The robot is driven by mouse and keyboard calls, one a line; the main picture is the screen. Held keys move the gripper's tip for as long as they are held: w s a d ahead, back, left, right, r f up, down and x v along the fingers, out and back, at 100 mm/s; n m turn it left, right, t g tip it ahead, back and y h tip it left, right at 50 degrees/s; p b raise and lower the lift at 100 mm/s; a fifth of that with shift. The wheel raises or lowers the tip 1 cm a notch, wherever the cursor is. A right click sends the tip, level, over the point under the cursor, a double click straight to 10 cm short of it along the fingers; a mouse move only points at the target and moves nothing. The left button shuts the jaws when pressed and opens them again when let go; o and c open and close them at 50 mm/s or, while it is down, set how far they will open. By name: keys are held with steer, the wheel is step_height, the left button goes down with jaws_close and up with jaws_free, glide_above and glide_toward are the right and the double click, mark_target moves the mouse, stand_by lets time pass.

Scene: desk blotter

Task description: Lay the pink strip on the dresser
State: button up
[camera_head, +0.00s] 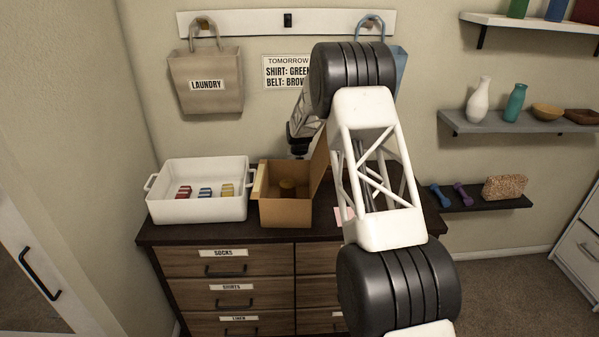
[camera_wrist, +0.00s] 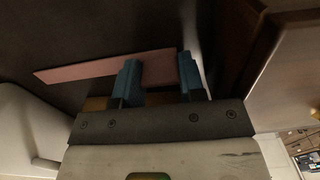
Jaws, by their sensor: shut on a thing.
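The pink strip (camera_wrist: 85,69) is long, flat and thin in the wrist view, running from the left to between my blue fingers. My gripper (camera_wrist: 161,76) is shut on it near its right end, and the left finger hides part of it. In the head view a small pink patch (camera_head: 343,213) shows beside my arm, over the right part of the dresser top; the rest is hidden. The dresser (camera_head: 225,235) has a dark top and labelled wooden drawers. I cannot tell whether the strip touches the top. My arm hides the fingers in the head view.
A white tray (camera_head: 197,212) with small red, blue and yellow items stands on the dresser's left. A cardboard box (camera_head: 285,214) with a raised flap stands beside it. A laundry bag (camera_head: 206,82) and a sign (camera_head: 286,72) hang behind. Shelves (camera_head: 525,122) are at right.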

steer(key=o, duration=0.7)
steer(key=shift+r, duration=0.15)
step_height(320, 180, up, 12)
stand_by(0.7)
stand_by(0.6)
